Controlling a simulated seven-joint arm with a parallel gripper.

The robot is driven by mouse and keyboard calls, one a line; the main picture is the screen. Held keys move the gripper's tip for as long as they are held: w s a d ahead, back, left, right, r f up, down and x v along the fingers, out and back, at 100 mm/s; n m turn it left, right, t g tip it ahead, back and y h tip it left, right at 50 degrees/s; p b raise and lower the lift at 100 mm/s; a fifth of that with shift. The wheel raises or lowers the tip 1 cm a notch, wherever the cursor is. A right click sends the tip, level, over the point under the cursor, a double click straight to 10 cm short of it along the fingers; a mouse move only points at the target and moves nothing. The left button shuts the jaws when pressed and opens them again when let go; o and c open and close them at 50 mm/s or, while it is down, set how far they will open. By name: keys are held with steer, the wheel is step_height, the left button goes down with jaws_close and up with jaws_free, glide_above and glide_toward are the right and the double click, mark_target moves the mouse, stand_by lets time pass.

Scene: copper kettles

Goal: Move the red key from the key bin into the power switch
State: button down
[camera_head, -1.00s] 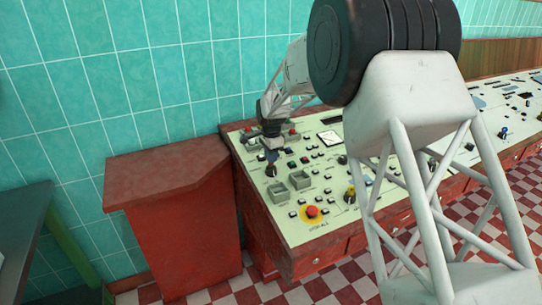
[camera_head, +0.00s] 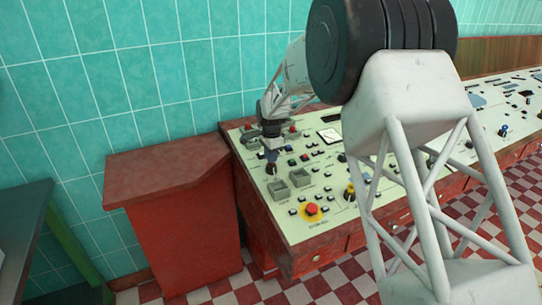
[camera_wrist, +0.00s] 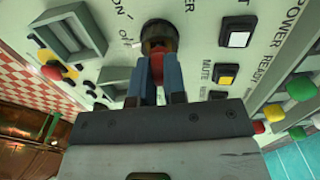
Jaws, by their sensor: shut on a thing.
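My gripper (camera_wrist: 158,90) has blue fingers shut on the red key (camera_wrist: 157,66). In the wrist view the key sits between the fingertips, right at the dark round power switch (camera_wrist: 159,36), marked "off" beside it. The key appears to meet the switch face; how deep it sits is hidden by the fingers. In the head view my gripper (camera_head: 272,156) points down over the power switch (camera_head: 271,170) at the left part of the console. The key cannot be made out there. Grey open bins show on the panel, one at upper left in the wrist view (camera_wrist: 62,36); I cannot tell which is the key bin.
The pale console panel (camera_head: 322,190) carries many small buttons and a red stop button (camera_head: 312,209) on a yellow base. A yellow knob (camera_head: 350,192) stands to its right. A red cabinet (camera_head: 180,240) stands left of the console, and green tiled wall rises behind.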

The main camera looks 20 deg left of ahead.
steer(key=shift+f, duration=0.3)
steer(key=c, duration=1.1)
jaws_free()
steer(key=shift+r, duration=0.15)
steer(key=shift+r, duration=3.85)
